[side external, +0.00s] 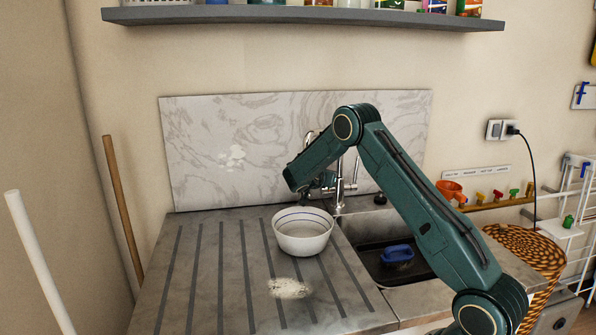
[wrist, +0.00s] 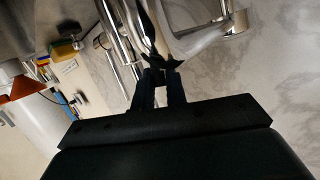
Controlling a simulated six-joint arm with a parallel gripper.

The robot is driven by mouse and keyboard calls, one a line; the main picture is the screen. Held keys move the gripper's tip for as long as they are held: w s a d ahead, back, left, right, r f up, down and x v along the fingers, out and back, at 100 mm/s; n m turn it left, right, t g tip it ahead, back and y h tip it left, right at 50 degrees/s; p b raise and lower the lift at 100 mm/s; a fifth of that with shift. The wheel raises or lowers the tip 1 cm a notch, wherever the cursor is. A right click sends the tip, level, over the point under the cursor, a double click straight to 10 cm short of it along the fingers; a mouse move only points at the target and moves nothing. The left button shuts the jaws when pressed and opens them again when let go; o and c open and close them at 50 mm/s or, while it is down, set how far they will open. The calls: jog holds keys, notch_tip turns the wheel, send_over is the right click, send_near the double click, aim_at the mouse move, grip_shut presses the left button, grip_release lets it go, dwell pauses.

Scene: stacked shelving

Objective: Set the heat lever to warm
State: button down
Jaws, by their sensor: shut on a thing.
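The chrome tap (side external: 339,198) stands at the back of the sink, partly hidden behind my arm. In the wrist view its shiny chrome parts (wrist: 205,38) fill the area just beyond my fingers. My gripper (side external: 327,182) is at the tap, above and behind the white bowl. In the wrist view my gripper (wrist: 158,78) has its two dark fingers close together, shut on a small part at the tap, which I take to be the heat lever. The fingers and dark reflections hide most of that lever, so its setting cannot be read.
A white bowl (side external: 302,238) stands on the ribbed drainboard, with a pale powdery patch (side external: 289,288) before it. A blue brush or sponge (side external: 397,254) lies in the dark sink (side external: 372,262). A marbled splashback (side external: 225,150) rises behind; a shelf (side external: 300,16) hangs above.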

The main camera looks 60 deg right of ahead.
jog(key=c, duration=1.4)
grip_release()
jog(key=shift+c, duration=0.2)
jog(key=shift+a, duration=0.15)
jog(key=v, duration=1.3)
jog(key=shift+a+r, duration=0.2)
jog(key=shift+c, duration=0.2)
